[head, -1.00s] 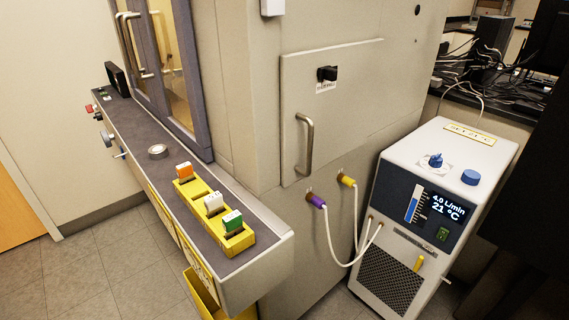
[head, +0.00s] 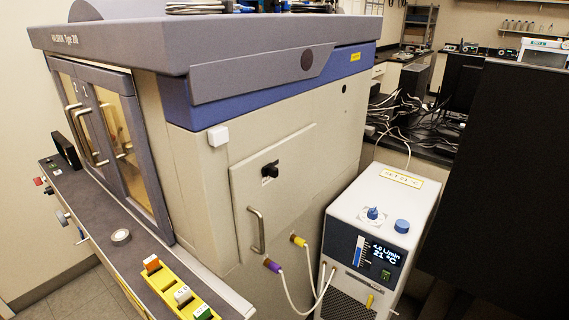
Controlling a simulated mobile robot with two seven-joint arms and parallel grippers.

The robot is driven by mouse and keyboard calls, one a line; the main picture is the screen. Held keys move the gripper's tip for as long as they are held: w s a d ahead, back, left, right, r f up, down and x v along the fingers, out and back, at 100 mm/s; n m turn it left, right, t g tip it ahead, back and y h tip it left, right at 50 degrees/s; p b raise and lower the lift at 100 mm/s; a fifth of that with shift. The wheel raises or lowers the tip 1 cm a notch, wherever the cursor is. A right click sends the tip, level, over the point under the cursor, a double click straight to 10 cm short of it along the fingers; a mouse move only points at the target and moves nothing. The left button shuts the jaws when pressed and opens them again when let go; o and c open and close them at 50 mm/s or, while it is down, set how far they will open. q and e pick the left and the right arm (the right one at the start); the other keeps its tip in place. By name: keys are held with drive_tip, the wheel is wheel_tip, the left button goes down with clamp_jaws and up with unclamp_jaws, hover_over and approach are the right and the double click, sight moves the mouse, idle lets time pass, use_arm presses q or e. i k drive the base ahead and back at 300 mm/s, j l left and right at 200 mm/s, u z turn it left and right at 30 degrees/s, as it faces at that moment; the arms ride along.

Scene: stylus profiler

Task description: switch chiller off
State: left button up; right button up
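The chiller (head: 385,205) is a white box at the lower right in the head view, standing beside the large cabinet. Its dark front display (head: 376,254) is lit and reads 4.0 L/min and 21 °C. A small green switch (head: 386,275) sits at the display's lower right; its position is too small to tell. A blue knob (head: 373,213) and a blue cap (head: 402,226) are on top. A yellow handle-like part (head: 369,300) is on the lower front. Neither of my grippers is in view.
The large cabinet (head: 213,190) fills the middle, with a panel handle (head: 256,230). White hoses run from its purple fitting (head: 272,265) and yellow fitting (head: 299,241) to the chiller. A ledge (head: 105,215) with a yellow rack is at left. A black panel (head: 500,180) stands right.

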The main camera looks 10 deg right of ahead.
sight(385, 275)
drive_tip(key=z, duration=1.25)
